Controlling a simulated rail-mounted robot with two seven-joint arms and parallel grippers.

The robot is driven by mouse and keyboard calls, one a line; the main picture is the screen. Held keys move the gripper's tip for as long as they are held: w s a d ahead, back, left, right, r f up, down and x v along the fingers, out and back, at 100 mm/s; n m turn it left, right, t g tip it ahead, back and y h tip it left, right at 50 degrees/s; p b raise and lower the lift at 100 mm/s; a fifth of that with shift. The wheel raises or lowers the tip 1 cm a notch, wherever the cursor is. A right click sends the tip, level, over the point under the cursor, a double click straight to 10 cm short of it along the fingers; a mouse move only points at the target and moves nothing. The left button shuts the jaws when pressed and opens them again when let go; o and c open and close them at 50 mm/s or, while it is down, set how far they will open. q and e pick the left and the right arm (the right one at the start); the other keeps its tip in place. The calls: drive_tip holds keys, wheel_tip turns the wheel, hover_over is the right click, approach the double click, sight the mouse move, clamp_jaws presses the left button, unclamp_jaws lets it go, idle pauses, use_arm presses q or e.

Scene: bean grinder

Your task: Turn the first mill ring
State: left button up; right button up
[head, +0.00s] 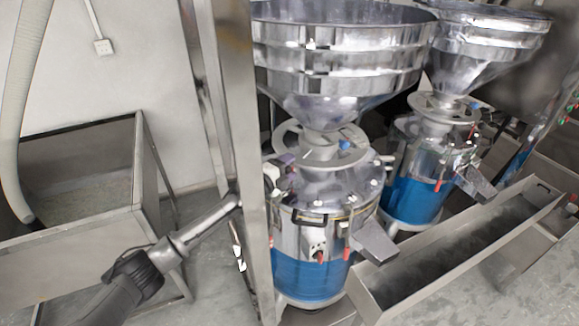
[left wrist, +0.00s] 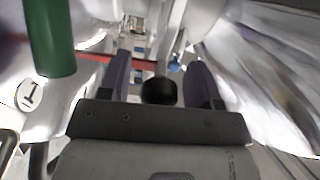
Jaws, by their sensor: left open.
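The first mill (head: 315,235), with a steel body and blue lower band, stands behind a metal post. Its grey ring (head: 350,156) circles the neck below the hopper. My left arm reaches behind the post, and my left gripper (head: 284,166) is at the ring's left side, partly hidden. In the left wrist view the left gripper (left wrist: 160,72) is open, one finger on each side of a round black knob (left wrist: 158,91). I cannot tell whether the fingers touch the knob. A label "1" (left wrist: 29,95) shows on the steel body. My right gripper is not in view.
The metal post (head: 243,150) stands close to my left arm. A green cylinder (left wrist: 49,38) is near the left finger. A second mill (head: 420,165) stands behind right. A long steel trough (head: 455,255) is at right and a steel bin (head: 75,240) at left.

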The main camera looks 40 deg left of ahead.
use_arm(q)
drive_tip(key=shift+w, duration=0.3)
drive_tip(key=shift+c, duration=0.4)
clamp_jaws()
drive_tip(key=shift+d, duration=0.1)
